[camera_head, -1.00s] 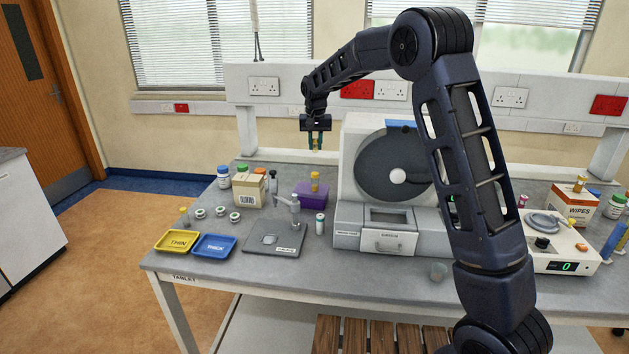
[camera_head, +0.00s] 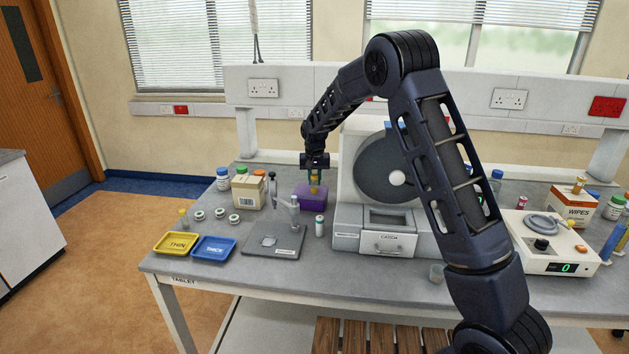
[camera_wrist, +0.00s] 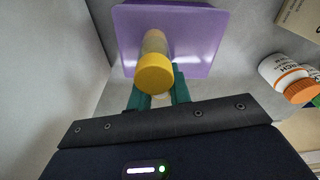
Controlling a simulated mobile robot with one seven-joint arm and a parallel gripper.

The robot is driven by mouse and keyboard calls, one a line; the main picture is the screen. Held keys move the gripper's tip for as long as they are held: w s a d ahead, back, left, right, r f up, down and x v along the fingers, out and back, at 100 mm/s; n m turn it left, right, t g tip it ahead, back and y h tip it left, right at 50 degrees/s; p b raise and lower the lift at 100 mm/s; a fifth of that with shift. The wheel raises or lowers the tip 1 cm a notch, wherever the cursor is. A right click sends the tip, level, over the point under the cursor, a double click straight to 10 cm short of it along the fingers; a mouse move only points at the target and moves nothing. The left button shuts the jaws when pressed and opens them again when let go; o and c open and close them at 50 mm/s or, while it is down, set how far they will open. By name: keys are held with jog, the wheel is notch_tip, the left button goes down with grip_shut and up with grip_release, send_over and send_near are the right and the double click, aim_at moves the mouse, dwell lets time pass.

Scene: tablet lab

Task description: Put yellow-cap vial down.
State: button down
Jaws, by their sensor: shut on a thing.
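The yellow-cap vial (camera_wrist: 155,73) is between the green fingers of my gripper (camera_wrist: 160,95) in the wrist view, cap toward the camera and pale body pointing away. My gripper (camera_head: 315,190) is shut on it, right over the purple block (camera_head: 302,200). In the wrist view the purple block (camera_wrist: 205,35) lies beyond the vial's far end. I cannot tell whether the vial touches the block.
A cardboard box (camera_head: 248,192) stands left of the block, and a white machine (camera_head: 350,215) close on its right. Yellow (camera_head: 176,242) and blue (camera_head: 213,246) trays lie front left.

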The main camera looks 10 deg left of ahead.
jog(key=shift+f, duration=0.3)
jog(key=c, duration=1.3)
grip_release()
jog(key=shift+r, duration=0.1)
notch_tip(320, 180, up, 12)
jog(key=s, duration=0.1)
jog(key=shift+s, duration=0.2)
jog(key=shift+d, duration=0.1)
